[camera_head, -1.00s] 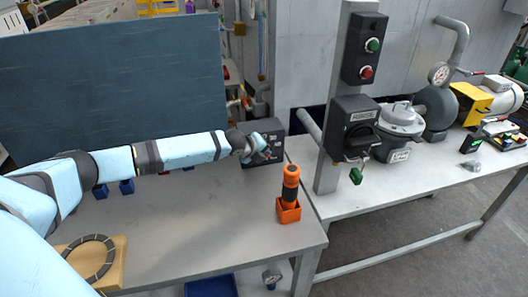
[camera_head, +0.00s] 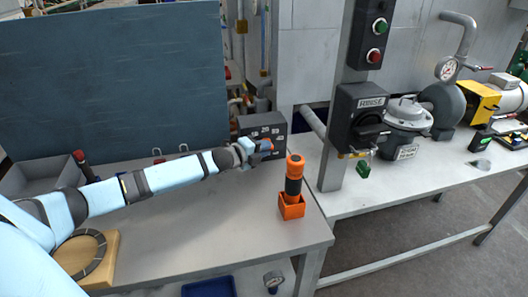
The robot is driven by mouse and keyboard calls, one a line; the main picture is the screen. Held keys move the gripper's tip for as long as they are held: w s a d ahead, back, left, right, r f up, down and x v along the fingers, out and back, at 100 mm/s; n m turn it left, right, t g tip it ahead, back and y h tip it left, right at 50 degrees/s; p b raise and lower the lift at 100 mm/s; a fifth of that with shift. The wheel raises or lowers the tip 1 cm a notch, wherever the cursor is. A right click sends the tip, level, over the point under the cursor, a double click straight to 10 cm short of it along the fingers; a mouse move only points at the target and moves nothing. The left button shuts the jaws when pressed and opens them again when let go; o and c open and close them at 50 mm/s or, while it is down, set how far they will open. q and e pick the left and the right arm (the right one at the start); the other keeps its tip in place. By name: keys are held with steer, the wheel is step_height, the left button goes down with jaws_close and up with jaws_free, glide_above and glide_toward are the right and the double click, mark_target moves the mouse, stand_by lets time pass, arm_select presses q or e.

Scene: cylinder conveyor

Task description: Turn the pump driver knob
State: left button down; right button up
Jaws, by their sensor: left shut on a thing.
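A dark grey box (camera_head: 277,126) with pale labels on its front, probably the pump driver, stands at the back right of the near table. My left gripper (camera_head: 266,146) reaches to the lower front of this box and is shut on a small part there. My right gripper is not in view.
An orange-and-black handled tool (camera_head: 294,178) stands in an orange holder (camera_head: 292,208) right of my arm. A wooden block (camera_head: 103,262) with a dark ring lies front left. A blue-grey panel (camera_head: 110,85) rises behind. The table's middle (camera_head: 220,225) is clear.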

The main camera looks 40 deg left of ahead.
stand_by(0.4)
arm_select(q)
steer(key=c, duration=1.1)
jaws_free()
steer(key=shift+s, duration=0.1)
steer(key=v, duration=1.3)
steer(key=shift+s+a, duration=0.1)
steer(key=shift+s, duration=0.2)
